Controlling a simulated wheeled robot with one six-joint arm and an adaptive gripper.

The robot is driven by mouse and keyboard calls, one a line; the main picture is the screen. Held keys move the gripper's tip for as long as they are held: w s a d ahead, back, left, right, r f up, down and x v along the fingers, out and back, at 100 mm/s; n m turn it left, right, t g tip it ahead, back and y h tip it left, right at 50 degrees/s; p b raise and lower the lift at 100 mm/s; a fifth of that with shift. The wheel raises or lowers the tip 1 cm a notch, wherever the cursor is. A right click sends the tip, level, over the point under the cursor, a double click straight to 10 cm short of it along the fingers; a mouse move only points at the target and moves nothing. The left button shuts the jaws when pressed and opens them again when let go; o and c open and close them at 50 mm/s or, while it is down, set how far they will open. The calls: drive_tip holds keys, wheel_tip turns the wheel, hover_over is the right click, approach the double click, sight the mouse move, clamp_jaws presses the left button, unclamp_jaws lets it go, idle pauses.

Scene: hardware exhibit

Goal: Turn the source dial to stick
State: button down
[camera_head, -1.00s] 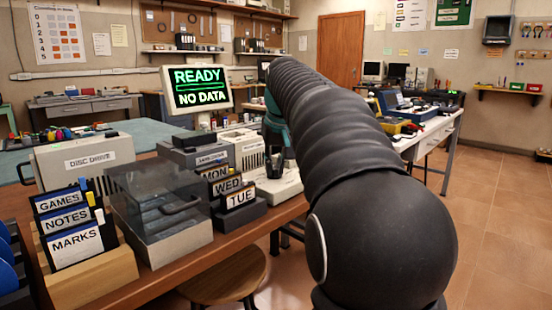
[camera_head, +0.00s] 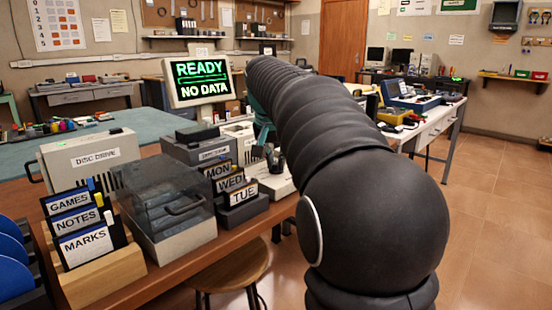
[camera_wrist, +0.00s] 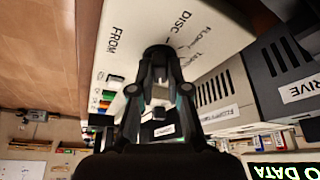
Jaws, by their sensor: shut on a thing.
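The black source dial (camera_wrist: 158,54) sits on a cream panel (camera_wrist: 120,45) in the wrist view, which shows the scene roughly upside down. FROM, DISC, FLOPPY and TAPE are printed around it, partly covered by my gripper. My gripper (camera_wrist: 160,76) is shut on the dial, with one finger on each side. I cannot tell which word the dial points to. In the head view the dial and fingertips are hidden behind my arm, and the cream unit (camera_head: 275,182) shows beside it.
A monitor (camera_head: 200,80) reads READY, NO DATA. A clear-lidded box (camera_head: 165,205), a disc drive (camera_head: 92,158) and a wooden rack of labelled cards (camera_head: 100,275) share the bench. A round stool (camera_head: 228,272) stands below its edge. Floor at right is clear.

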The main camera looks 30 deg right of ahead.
drive_tip(key=c, duration=1.1)
unclamp_jaws()
drive_tip(key=shift+c, duration=0.2)
drive_tip(key=shift+r, duration=0.1)
drive_tip(key=v, duration=1.1)
drive_tip(key=shift+r, duration=0.4)
drive_tip(key=shift+s, duration=0.1)
